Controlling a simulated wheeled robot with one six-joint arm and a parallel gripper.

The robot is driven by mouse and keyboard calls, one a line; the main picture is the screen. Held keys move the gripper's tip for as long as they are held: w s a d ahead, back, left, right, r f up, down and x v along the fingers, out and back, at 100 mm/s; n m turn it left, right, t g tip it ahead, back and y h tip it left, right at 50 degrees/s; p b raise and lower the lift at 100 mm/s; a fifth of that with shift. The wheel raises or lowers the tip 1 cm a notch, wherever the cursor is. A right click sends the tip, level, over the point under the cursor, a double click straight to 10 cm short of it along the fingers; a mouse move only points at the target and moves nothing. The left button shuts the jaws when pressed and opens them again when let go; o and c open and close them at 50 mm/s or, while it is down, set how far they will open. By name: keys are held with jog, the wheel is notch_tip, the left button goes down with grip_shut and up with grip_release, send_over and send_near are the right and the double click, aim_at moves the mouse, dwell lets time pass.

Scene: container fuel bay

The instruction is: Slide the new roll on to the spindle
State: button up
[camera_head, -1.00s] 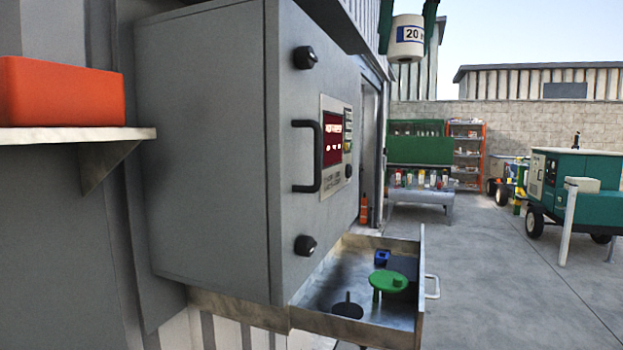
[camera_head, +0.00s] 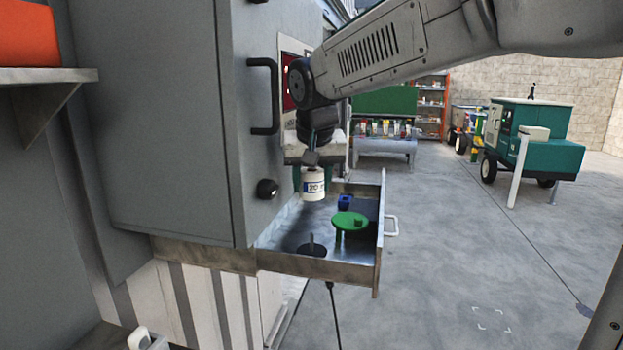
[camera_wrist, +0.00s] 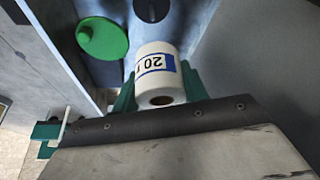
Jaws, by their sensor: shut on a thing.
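The new roll (camera_head: 314,187) is white with a blue band and "20" on its label. It also shows in the wrist view (camera_wrist: 158,72). My gripper (camera_head: 312,180) is shut on it, with green fingers on both sides, and holds it above the open drawer. The spindle (camera_head: 311,241) is a short upright peg on a dark round base in the drawer's near part. It stands below the roll and apart from it. In the wrist view a dark round part (camera_wrist: 152,9), seemingly this base, lies beyond the roll. The peg is not clear there.
The metal drawer (camera_head: 378,250) holds a green disc-topped piece (camera_head: 348,221) right of the spindle and a small blue block (camera_head: 345,202) behind. The grey cabinet (camera_head: 160,120) with its black handle (camera_head: 262,95) stands close on the left. Open floor lies to the right.

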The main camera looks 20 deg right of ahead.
send_near(312, 235)
jog(key=shift+w+d+f, duration=0.2)
jog(key=shift+w+f, duration=0.5)
jog(key=shift+f, duration=0.05)
jog(key=shift+w+d+f, duration=0.15)
jog(key=shift+w+f, duration=0.55)
jog(key=shift+f, duration=0.1)
jog(key=shift+w+d+f, duration=0.2)
jog(key=shift+w+f, duration=0.5)
jog(key=shift+f, duration=0.05)
jog(key=shift+f, duration=0.15)
jog(key=shift+f, duration=0.5)
jog(key=shift+f, duration=0.65)
jog(key=shift+f, duration=0.1)
jog(key=shift+f, duration=0.55)
jog(key=shift+f, duration=0.1)
jog(key=shift+f, duration=0.35)
